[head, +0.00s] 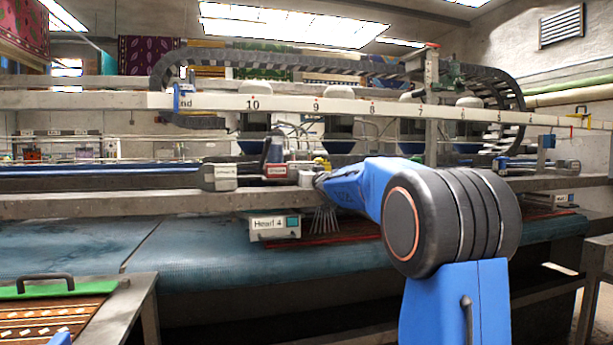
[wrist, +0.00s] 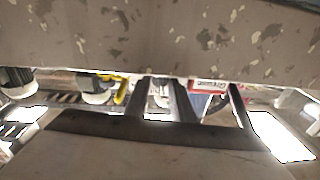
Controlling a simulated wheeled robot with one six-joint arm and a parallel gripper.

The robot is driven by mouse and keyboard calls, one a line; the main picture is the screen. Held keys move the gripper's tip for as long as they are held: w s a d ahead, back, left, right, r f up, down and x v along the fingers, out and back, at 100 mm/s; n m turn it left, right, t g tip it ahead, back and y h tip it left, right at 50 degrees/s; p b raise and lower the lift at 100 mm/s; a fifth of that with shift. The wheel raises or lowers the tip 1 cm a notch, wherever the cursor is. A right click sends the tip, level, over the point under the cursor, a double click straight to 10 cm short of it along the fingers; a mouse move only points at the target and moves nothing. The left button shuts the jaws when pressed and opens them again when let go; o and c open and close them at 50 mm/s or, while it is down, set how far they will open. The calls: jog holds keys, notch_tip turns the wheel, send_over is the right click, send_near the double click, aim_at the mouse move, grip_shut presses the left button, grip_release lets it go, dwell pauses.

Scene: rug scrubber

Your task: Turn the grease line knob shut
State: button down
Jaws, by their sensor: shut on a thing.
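My arm reaches in to the machine's beam, and its end, by my gripper (head: 310,178), is small and partly hidden in the head view. In the wrist view, the dark fingers of my gripper (wrist: 162,86) are shut on a small pale part, which I take to be the grease line knob (wrist: 160,98). Its shape and turn angle are mostly hidden. A red-labelled unit (head: 276,171) sits just left of the gripper in the head view; its red label also shows in the wrist view (wrist: 208,85). A yellow part (head: 322,163) is close behind the gripper.
A grey box (head: 219,177) stands on the beam to the left. The Head 4 box (head: 275,227) hangs below it, with thin bristles beside it. The numbered rail (head: 340,106) runs above. In the wrist view, a worn grey surface (wrist: 160,40) lies close to the fingers.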

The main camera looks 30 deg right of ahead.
jog(key=shift+f+m, duration=0.1)
jog(key=shift+m, duration=1.2)
jog(key=c, duration=1.5)
grip_release()
jog(key=s+a, duration=0.1)
jog(key=s, duration=0.4)
jog(key=s+f, duration=0.1)
jog(key=s, duration=0.5)
jog(key=s+a, duration=0.1)
jog(key=s, duration=0.5)
jog(key=shift+s+a+f, duration=0.1)
jog(key=shift+a+f, duration=0.1)
jog(key=shift+a, duration=0.1)
